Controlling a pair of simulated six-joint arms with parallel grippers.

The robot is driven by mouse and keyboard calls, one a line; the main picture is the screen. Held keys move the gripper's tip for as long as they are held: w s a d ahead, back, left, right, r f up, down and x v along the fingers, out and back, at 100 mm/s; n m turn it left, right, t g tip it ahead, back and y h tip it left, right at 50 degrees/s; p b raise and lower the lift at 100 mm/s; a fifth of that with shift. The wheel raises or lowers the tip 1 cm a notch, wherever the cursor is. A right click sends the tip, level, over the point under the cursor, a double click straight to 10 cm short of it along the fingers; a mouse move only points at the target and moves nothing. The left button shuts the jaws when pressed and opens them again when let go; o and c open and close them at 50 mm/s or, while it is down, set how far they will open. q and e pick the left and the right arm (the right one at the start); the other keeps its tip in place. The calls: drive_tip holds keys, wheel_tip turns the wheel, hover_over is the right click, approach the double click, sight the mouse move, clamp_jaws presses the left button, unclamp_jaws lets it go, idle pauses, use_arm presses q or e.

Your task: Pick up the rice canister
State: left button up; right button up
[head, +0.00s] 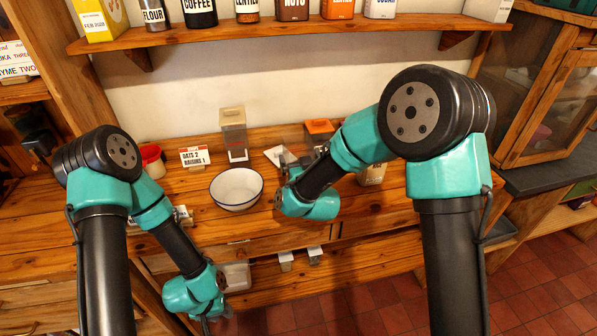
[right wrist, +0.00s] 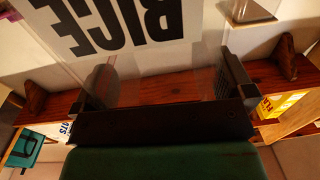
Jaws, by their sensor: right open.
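The rice canister (right wrist: 110,28) fills the top of the right wrist view, close up and upside down. It is clear-walled with a white label reading RICE in black. Its ends run out of that picture. My right gripper (right wrist: 168,85) has its two dark fingers set wide apart at the canister; whether they touch it is unclear. In the head view my right gripper (head: 284,172) is by the back of the counter, mostly hidden by its own wrist, and I cannot make out the rice label there. My left gripper (head: 212,318) hangs low at the counter's front; its jaws are unclear.
A white bowl (head: 236,189) stands left of my right wrist. Behind it are a tall canister (head: 233,135) and a card (head: 194,157) reading oats 2, raisins 1. An orange-lidded container (head: 320,128) stands at the back. The shelf (head: 280,34) above holds several labelled jars.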

drive_tip(key=shift+c, duration=0.4)
drive_tip(key=c, duration=1.2)
drive_tip(key=s+r, duration=0.1)
drive_tip(key=s, duration=0.4)
drive_tip(key=s+r, duration=0.2)
drive_tip(key=s, duration=0.3)
drive_tip(key=s+r, duration=0.2)
drive_tip(key=s, duration=0.4)
drive_tip(key=shift+a, duration=0.15)
